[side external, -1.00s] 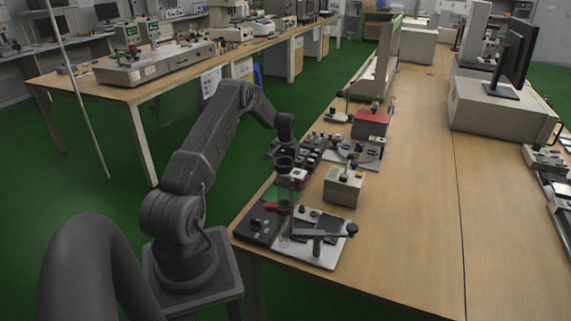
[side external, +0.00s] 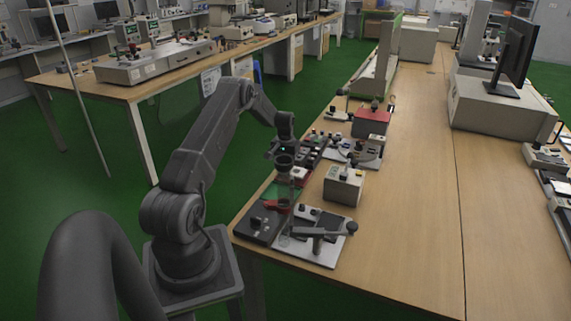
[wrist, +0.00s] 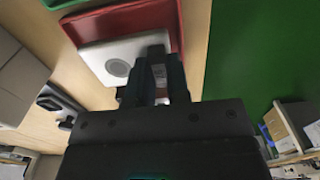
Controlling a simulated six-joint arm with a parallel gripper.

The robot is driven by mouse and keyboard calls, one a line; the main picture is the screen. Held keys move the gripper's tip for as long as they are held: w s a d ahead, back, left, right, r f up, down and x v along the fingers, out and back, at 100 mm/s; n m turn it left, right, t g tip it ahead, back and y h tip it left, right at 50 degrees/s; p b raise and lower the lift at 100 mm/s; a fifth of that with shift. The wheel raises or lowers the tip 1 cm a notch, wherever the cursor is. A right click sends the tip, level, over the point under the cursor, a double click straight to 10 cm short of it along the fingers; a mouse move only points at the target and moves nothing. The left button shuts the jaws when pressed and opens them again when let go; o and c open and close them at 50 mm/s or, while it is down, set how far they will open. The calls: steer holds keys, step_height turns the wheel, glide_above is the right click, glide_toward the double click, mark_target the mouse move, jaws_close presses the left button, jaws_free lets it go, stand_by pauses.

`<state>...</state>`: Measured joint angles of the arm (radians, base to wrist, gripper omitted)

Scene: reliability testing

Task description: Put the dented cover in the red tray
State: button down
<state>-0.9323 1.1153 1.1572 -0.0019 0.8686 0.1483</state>
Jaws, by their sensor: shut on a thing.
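A pale, flat cover (wrist: 103,58) with a round grey mark shows in the wrist view. My gripper (wrist: 156,62) is shut on its near edge. The cover overlaps the red tray (wrist: 178,25), whose rim shows beyond and beside it; I cannot tell whether it touches the tray floor.
A dark box (side external: 259,222) and a pale plate with a black-handled fixture (side external: 318,238) stand in front. A beige box (side external: 343,187) is to the right. The middle of the wooden bench (side external: 415,190) is clear.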

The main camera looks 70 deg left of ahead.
steer(key=shift+f, duration=0.8)
stand_by(0.7)
steer(key=c, duration=1)
jaws_free()
steer(key=shift+r, duration=0.1)
steer(key=shift+r, duration=2.95)
